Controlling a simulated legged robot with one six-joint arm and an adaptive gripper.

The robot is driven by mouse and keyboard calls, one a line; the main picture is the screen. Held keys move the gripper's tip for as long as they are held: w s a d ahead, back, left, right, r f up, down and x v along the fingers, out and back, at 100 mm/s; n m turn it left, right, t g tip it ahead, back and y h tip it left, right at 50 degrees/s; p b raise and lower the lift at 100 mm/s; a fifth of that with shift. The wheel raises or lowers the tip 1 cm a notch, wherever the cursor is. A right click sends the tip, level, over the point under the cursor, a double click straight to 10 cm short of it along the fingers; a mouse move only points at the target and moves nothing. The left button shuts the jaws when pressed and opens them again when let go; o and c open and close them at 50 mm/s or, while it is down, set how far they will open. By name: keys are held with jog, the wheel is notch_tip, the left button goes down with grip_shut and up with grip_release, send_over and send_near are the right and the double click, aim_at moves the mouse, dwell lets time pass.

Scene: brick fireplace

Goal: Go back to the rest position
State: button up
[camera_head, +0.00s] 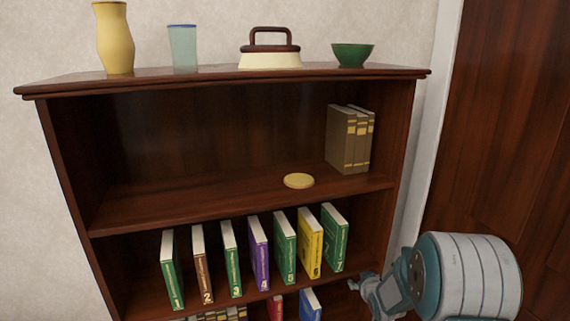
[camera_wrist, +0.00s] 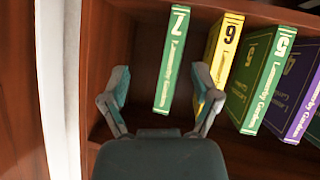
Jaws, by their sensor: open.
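My gripper (camera_head: 362,280) is in front of the right end of the bookcase's middle shelf, low in the head view. In the wrist view my gripper (camera_wrist: 162,75) is open, one finger on each side of the green book marked 7 (camera_wrist: 173,60) in the picture. Nothing shows gripped, and I cannot tell whether a finger touches a book. Book 7 (camera_head: 334,238) stands upright at the right end of the numbered row, beside the yellow book (camera_head: 310,243).
The dark wood bookcase (camera_head: 220,205) holds several numbered books, brown books (camera_head: 348,140) and a yellow disc (camera_head: 298,181). A vase (camera_head: 115,40), a glass (camera_head: 183,48), a handled item (camera_head: 270,58) and a green bowl (camera_head: 352,54) stand on top. A wooden door (camera_head: 505,130) is at right.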

jog(key=s+a+r+m+g+h, duration=0.1)
jog(key=s+a+r+m+g, duration=0.15)
jog(key=s+r, duration=1.25)
jog(key=s+a+r+g, duration=0.2)
jog(key=s, duration=0.9)
jog(key=s+a+r+g, duration=0.1)
jog(key=s+a+r, duration=0.1)
jog(key=s, duration=0.9)
jog(key=shift+s+a+r+m+g+y, duration=0.2)
jog(key=shift+s+r+m+g+y, duration=0.2)
jog(key=shift+r, duration=0.25)
